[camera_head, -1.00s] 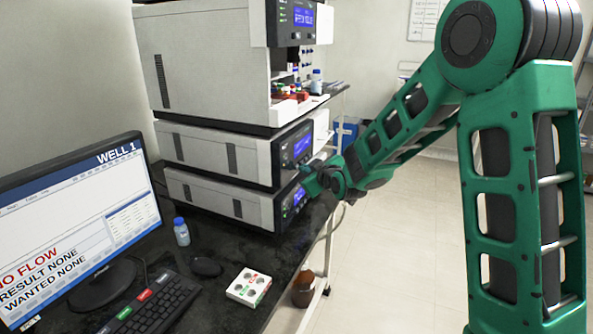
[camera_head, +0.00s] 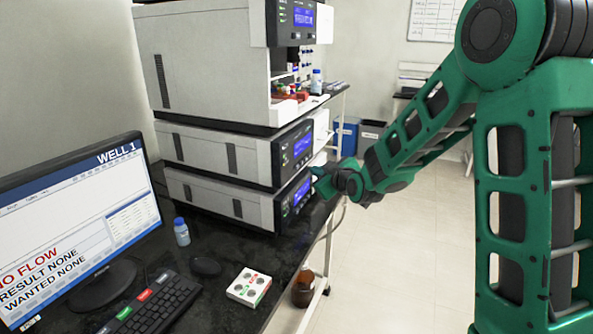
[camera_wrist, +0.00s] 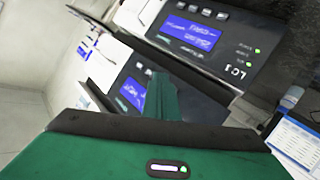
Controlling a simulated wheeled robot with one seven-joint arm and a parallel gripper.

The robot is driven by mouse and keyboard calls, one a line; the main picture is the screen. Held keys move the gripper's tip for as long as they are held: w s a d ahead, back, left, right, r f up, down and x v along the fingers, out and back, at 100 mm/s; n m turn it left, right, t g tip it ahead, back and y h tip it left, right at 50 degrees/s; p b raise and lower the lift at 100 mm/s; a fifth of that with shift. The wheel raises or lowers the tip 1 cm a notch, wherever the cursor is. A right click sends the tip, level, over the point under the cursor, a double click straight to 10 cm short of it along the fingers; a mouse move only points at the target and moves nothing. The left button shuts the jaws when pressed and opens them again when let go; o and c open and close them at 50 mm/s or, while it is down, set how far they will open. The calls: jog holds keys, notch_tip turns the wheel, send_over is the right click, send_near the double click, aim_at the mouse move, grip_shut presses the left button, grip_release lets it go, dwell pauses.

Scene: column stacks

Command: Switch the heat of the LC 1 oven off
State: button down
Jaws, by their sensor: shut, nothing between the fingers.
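The LC 1 oven (camera_head: 232,204) is the lowest unit of the stack, its dark front panel facing right. The wrist view, turned roughly upside down, shows its blue screen (camera_wrist: 190,33), the LC 1 label (camera_wrist: 237,71) and lit green lights (camera_wrist: 257,51) beside it. A row of small buttons (camera_wrist: 205,12) runs along the panel; their markings are too small to read. My gripper (camera_head: 320,178) is just off the front of this unit, apart from the panel in the head view. Its green fingers (camera_wrist: 162,97) are shut and empty, and hide part of the panels behind.
Another unit (camera_head: 225,154) with a blue screen sits directly above, and a taller one (camera_head: 205,65) on top. A monitor (camera_head: 90,225), a keyboard (camera_head: 155,305), a blue-capped bottle (camera_head: 181,232) and a white block (camera_head: 248,287) stand on the dark worktop. Open floor lies right.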

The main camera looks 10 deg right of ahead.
jog(key=shift+s+d, duration=0.85)
jog(key=shift+d, duration=0.3)
jog(key=s+d+f+m+g+h, duration=0.1)
jog(key=s+d+m+g+h, duration=0.2)
jog(key=s+d, duration=0.55)
jog(key=s+d+f+m+g+h, duration=0.15)
jog(key=s+d+m+g, duration=0.35)
jog(key=s, duration=0.7)
jog(key=s+d+m+g+y, duration=0.2)
jog(key=s+m+g, duration=0.4)
jog(key=s, duration=2.1)
jog(key=shift+s+d+f+g, duration=0.15)
jog(key=shift+s+d+g, duration=0.05)
jog(key=shift+d+g, duration=0.1)
